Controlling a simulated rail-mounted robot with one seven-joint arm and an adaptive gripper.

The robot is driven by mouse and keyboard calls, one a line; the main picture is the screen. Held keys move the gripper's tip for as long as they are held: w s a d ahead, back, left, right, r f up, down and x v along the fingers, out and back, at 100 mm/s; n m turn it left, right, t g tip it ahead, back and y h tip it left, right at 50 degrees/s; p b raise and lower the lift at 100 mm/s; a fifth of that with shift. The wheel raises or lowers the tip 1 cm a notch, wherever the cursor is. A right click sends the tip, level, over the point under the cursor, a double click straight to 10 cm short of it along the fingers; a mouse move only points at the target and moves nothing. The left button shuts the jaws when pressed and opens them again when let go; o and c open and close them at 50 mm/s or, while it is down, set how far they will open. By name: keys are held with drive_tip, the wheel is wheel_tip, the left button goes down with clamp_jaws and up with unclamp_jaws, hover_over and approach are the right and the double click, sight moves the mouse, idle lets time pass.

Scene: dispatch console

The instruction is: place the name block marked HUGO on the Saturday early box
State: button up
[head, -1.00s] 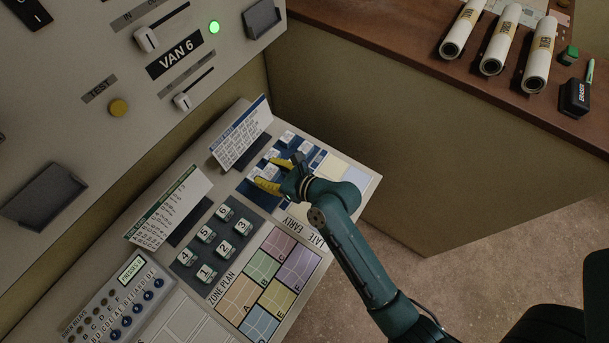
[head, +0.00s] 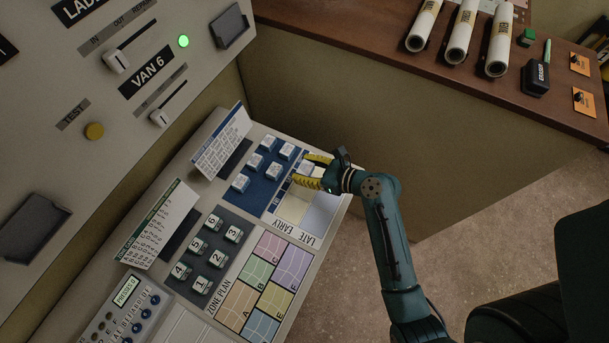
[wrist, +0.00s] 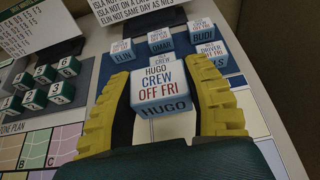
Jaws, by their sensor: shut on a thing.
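The white-topped name block HUGO (wrist: 162,88), with a blue front and the words CREW OFF FRI, is between the yellow fingers of my gripper (wrist: 165,115) in the wrist view. My gripper (head: 309,172) is shut on it. In the head view the gripper is at the right of the blue block tray, over the upper part of the planner boxes. A cream box (head: 292,208) lies by the EARLY label (head: 271,222) and a pale blue box (head: 320,219) by the LATE label (head: 312,241). The gripper hides part of the boxes; I cannot read the day names.
Several other name blocks (head: 273,170) stand on the blue tray (head: 258,196), among them OMAR (wrist: 160,41) and BUDI (wrist: 202,33). A rule card (head: 222,142) stands behind them. Numbered blocks (head: 201,284) and the coloured zone plan (head: 268,271) lie to the lower left.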

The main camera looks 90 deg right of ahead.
wheel_tip(320, 180, down, 9)
drive_tip(key=b, duration=0.2)
drive_tip(key=shift+f+b, duration=0.1)
drive_tip(key=shift+b, duration=0.2)
drive_tip(key=shift+f, duration=0.15)
drive_tip(key=o, duration=1)
drive_tip(key=shift+s+a+r, duration=0.1)
drive_tip(key=shift+r, duration=0.2)
drive_tip(key=p+v, duration=0.2)
drive_tip(key=v, duration=0.9)
drive_tip(key=shift+s+a+r, duration=0.15)
drive_tip(key=shift+s, duration=0.1)
